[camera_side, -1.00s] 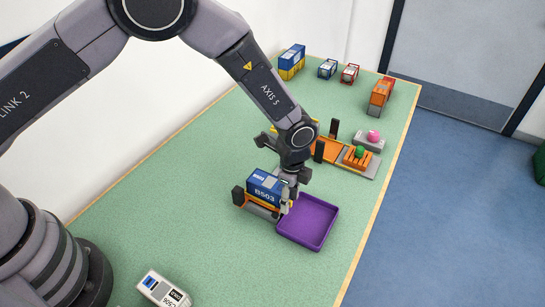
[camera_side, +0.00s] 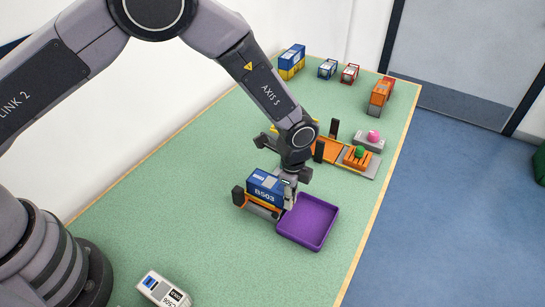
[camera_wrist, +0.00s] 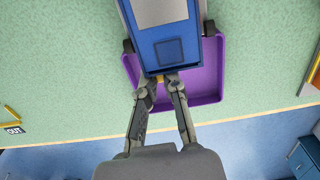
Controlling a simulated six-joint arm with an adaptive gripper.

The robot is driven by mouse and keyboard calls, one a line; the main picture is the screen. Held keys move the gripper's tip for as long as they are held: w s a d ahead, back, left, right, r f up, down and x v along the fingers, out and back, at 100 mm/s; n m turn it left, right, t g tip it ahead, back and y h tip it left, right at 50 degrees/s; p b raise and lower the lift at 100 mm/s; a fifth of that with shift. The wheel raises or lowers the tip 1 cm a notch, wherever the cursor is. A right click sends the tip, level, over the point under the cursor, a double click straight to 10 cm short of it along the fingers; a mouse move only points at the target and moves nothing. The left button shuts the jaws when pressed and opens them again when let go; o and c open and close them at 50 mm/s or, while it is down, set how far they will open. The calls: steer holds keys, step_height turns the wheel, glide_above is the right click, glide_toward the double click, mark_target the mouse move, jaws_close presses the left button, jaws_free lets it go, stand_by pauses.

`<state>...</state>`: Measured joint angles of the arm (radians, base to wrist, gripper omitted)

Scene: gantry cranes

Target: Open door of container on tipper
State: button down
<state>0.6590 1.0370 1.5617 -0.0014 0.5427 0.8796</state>
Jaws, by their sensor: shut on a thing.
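The blue container (camera_side: 265,184) marked B503 sits on the dark tipper (camera_side: 262,210), beside the purple tray (camera_side: 308,222). In the wrist view the container (camera_wrist: 168,50) shows its blue top from above, with its near end over the purple tray (camera_wrist: 209,85). My gripper (camera_side: 288,207) is at the container's tray-side end. In the wrist view my gripper (camera_wrist: 158,79) has its fingertips close together at that end, with a small orange bit between them. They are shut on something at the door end. The door's face is hidden.
An orange tipper (camera_side: 328,150) and a grey platform with a green ball (camera_side: 360,152) and a pink ball (camera_side: 374,136) stand beyond the tray. Other containers are at the back. A grey box (camera_side: 163,289) lies in front.

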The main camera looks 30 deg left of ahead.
steer(key=n, duration=0.1)
steer(key=d+n, duration=0.1)
steer(key=n, duration=0.1)
steer(key=w+n, duration=0.1)
steer(key=n, duration=0.1)
steer(key=shift+d, duration=0.15)
steer(key=n, duration=0.3)
steer(key=w+n, duration=0.1)
steer(key=n, duration=0.1)
steer(key=shift+w+d+n, duration=0.1)
steer(key=shift+d+n, duration=0.2)
steer(key=shift+d, duration=0.1)
steer(key=n, duration=0.1)
steer(key=w+n, duration=0.1)
steer(key=n, duration=0.3)
steer(key=shift+w, duration=0.35)
steer(key=n, duration=0.3)
steer(key=w+n, duration=0.1)
steer(key=n, duration=0.1)
steer(key=shift+w+a, duration=0.1)
steer(key=shift+a, duration=0.15)
steer(key=shift+n, duration=0.3)
steer(key=c, duration=1.2)
jaws_free()
